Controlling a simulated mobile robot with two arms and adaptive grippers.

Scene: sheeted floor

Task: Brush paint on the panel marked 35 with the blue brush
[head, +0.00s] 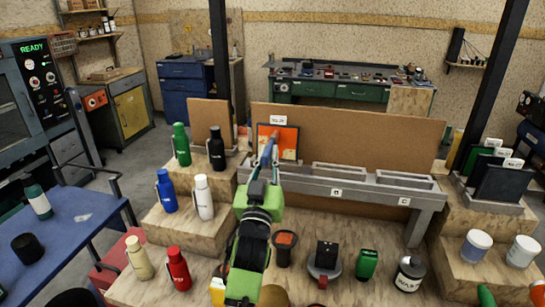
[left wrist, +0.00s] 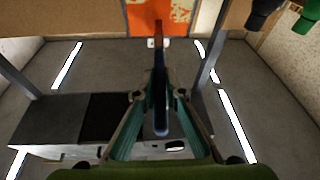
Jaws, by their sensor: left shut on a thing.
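The blue brush (head: 267,152) is in my left gripper (head: 266,168), which is shut on it. The brush points up and away, its tip in front of the framed panel (head: 289,142). The panel stands at the left end of the grey rack and has orange paint on its face. The white tag above it is too small to read surely. In the left wrist view, the brush (left wrist: 160,95) overlaps the orange panel (left wrist: 178,20), which also shows pale patches. I cannot tell whether the bristles touch it. My right gripper is not in view.
The grey rack (head: 340,184) has empty slots to the right of the panel, against a brown board (head: 345,135). Bottles stand on wooden steps at left. Pots (head: 476,245) and dark panels (head: 503,183) stand at right. Several small items stand in front.

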